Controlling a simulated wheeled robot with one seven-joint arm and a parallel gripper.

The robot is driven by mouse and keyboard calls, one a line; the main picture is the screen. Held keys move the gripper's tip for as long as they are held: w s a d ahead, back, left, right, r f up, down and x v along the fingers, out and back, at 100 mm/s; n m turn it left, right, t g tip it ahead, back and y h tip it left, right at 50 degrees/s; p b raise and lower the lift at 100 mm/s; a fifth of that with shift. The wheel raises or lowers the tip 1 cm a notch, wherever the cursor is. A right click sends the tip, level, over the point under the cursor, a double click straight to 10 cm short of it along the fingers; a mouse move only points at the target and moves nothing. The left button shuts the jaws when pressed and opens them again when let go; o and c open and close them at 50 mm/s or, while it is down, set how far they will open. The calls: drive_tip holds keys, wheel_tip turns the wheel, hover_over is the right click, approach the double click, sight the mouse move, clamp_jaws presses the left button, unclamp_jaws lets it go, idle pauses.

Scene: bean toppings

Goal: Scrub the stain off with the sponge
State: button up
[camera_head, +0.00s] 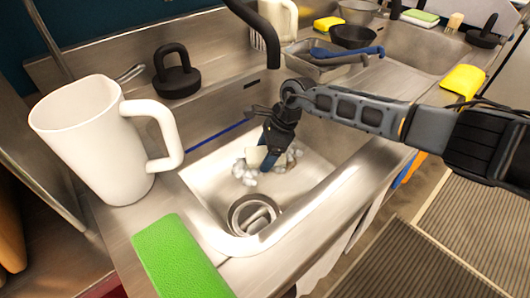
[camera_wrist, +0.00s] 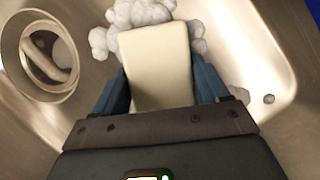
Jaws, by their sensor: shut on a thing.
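My gripper (camera_head: 266,162) reaches down into the near sink basin and is shut on a pale cream block, which looks like the sponge (camera_wrist: 158,66). In the wrist view the sponge sits between the blue fingers of my gripper (camera_wrist: 157,88). Grey-white foam-like clumps (camera_wrist: 140,14) lie around and beyond the sponge on the basin floor. The clumps also show in the head view (camera_head: 244,174). I cannot see a stain; the sponge and foam cover part of the floor. I cannot tell whether the sponge touches the floor.
The drain (camera_head: 252,214) is in front of my gripper, also at left in the wrist view (camera_wrist: 45,55). The black faucet (camera_head: 268,35) hangs above the basin. Basin walls surround my gripper.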

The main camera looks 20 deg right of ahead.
drive_tip(key=shift+s, duration=0.15)
drive_tip(key=s+p, duration=0.1)
drive_tip(key=p, duration=0.1)
drive_tip(key=s+d+p, duration=0.1)
drive_tip(key=shift+s+r+p, duration=0.2)
drive_tip(key=shift+s+p, duration=0.1)
drive_tip(key=shift+p, duration=0.05)
drive_tip(key=shift+s+d+f+p, duration=0.1)
drive_tip(key=shift+s+f+p, duration=0.05)
drive_tip(key=shift+s+p, duration=0.2)
